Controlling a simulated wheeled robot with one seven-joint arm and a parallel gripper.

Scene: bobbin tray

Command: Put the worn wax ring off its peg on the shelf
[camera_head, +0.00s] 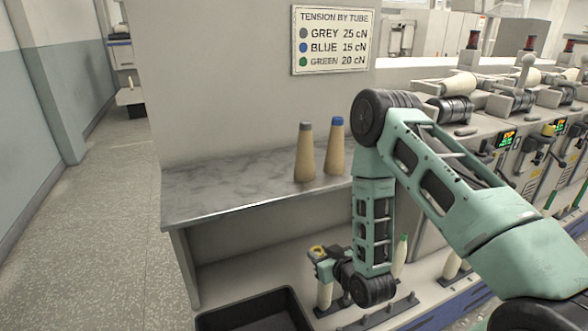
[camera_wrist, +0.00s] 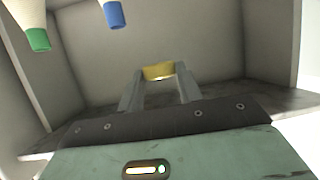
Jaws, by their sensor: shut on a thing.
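My gripper (camera_head: 318,254) is low in front of the grey shelf (camera_head: 235,191), below the level of its top. It is shut on a yellow ring, the wax ring (camera_head: 317,250). In the wrist view my gripper (camera_wrist: 159,80) has its two fingers on either side of the wax ring (camera_wrist: 159,71), at their tips. Whether the ring is worn cannot be told at this size. No bare peg for it can be made out. The left and front parts of the shelf top are clear.
A grey-tipped bobbin (camera_head: 304,152) and a blue-tipped bobbin (camera_head: 335,147) stand on the shelf. Below, a pale bobbin (camera_head: 325,295) stands just under my gripper and a green-tipped bobbin (camera_head: 402,256) stands to the right. A black bin (camera_head: 225,318) is at the bottom.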

